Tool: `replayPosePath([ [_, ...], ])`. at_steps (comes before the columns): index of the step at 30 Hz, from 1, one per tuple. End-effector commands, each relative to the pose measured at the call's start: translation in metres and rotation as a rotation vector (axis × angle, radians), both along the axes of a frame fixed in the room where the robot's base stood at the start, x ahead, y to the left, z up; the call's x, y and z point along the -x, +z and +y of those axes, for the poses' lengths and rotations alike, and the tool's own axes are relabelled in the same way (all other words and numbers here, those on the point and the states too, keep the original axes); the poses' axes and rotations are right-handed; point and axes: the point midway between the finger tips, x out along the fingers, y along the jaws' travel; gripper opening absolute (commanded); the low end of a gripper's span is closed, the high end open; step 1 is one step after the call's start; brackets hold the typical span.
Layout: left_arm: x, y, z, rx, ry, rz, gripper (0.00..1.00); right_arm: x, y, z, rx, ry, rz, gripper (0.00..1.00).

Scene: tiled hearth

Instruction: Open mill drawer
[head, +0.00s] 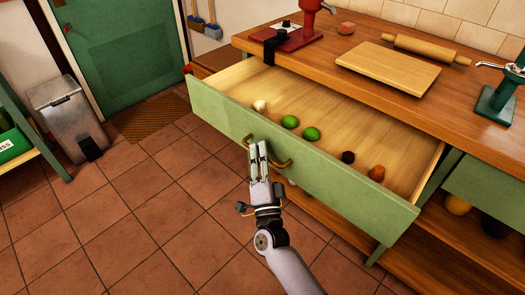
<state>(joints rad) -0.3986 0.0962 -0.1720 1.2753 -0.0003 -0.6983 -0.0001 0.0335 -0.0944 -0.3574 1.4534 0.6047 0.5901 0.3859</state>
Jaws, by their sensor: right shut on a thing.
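The drawer (330,176) has a green front and a pale wooden inside, and it stands well pulled out from under the wooden worktop. Several small items lie in it: a pale one, two green ones, a dark one and a reddish-brown one. My right gripper (258,150) is at the left part of the drawer's brass handle (284,163) and is shut on it. The fingers hide part of the handle. A red mill-like device (300,30) stands on the worktop above the drawer. My left gripper is not in view.
The worktop (345,38) holds a cutting board (388,67), a rolling pin (426,46) and a dark green tool (497,95) at right. Another green drawer front (490,190) is at far right. A grey bin (66,118) stands left by the green door. The tiled floor (130,220) is clear at left.

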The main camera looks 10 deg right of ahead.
Motion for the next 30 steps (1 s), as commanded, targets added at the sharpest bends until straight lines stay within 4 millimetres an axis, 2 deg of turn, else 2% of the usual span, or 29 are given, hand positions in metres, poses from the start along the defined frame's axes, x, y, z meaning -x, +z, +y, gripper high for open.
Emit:
replayPosePath([
  [7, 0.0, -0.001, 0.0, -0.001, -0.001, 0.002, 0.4, 0.0, -0.002, -0.001, 0.002, -0.002, 0.004, 0.0],
  [8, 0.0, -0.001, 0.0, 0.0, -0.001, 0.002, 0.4, 0.0, -0.003, -0.001, 0.002, -0.002, 0.004, 0.1],
  [12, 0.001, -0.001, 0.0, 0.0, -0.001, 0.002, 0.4, 0.0, -0.002, -0.001, 0.001, -0.001, 0.004, 0.18],
  [21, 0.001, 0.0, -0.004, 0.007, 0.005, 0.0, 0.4, 0.002, -0.002, 0.0, 0.001, 0.0, 0.002, 0.18],
  [26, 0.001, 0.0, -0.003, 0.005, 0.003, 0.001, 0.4, 0.019, -0.01, 0.0, 0.001, 0.0, 0.004, 0.18],
  [30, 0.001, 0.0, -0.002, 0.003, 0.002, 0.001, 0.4, 0.046, -0.022, 0.0, 0.002, -0.001, 0.007, 0.18],
])
